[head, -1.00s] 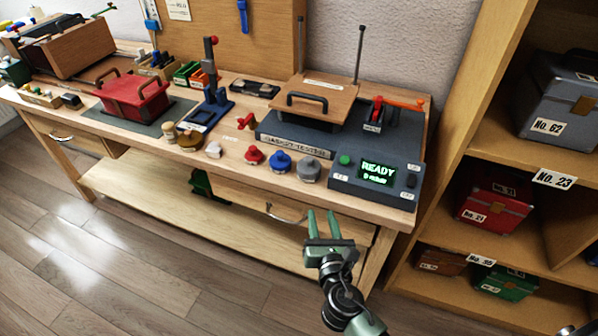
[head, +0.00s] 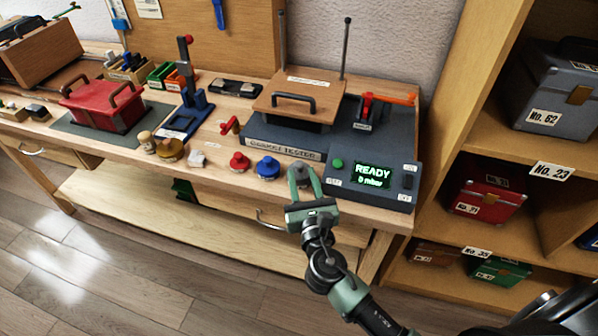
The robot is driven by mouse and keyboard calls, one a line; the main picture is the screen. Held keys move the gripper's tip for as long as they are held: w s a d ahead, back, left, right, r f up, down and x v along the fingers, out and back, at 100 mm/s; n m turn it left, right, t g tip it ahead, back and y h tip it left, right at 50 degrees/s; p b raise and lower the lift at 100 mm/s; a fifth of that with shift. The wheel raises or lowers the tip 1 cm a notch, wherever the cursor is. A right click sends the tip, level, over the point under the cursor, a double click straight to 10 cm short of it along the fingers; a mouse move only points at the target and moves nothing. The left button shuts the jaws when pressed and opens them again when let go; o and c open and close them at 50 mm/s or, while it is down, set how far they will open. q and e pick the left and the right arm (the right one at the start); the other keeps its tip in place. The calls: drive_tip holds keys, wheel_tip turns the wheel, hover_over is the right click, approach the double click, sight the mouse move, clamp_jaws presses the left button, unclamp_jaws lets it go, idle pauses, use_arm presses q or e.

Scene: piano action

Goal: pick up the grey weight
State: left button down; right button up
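The grey weight (head: 302,173) sits on the bench's front edge, just left of the tester's display. It is partly hidden by my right gripper. My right gripper (head: 304,177) is open, with one green finger to each side of the weight in the picture. I cannot tell whether the fingers touch it. My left gripper is not in view.
A blue weight (head: 267,168) and a red weight (head: 239,162) stand close to the left. The grey-blue gasket tester (head: 340,185), reading READY, is right behind. A wooden shelf (head: 468,145) with boxes stands at the right.

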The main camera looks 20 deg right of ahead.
sight(300, 168)
drive_tip(key=w, duration=0.5)
drive_tip(key=shift+d+f, duration=0.1)
drive_tip(key=shift+d, duration=0.2)
drive_tip(key=shift+s, duration=0.1)
clamp_jaws()
idle(0.9)
drive_tip(key=shift+r, duration=0.2)
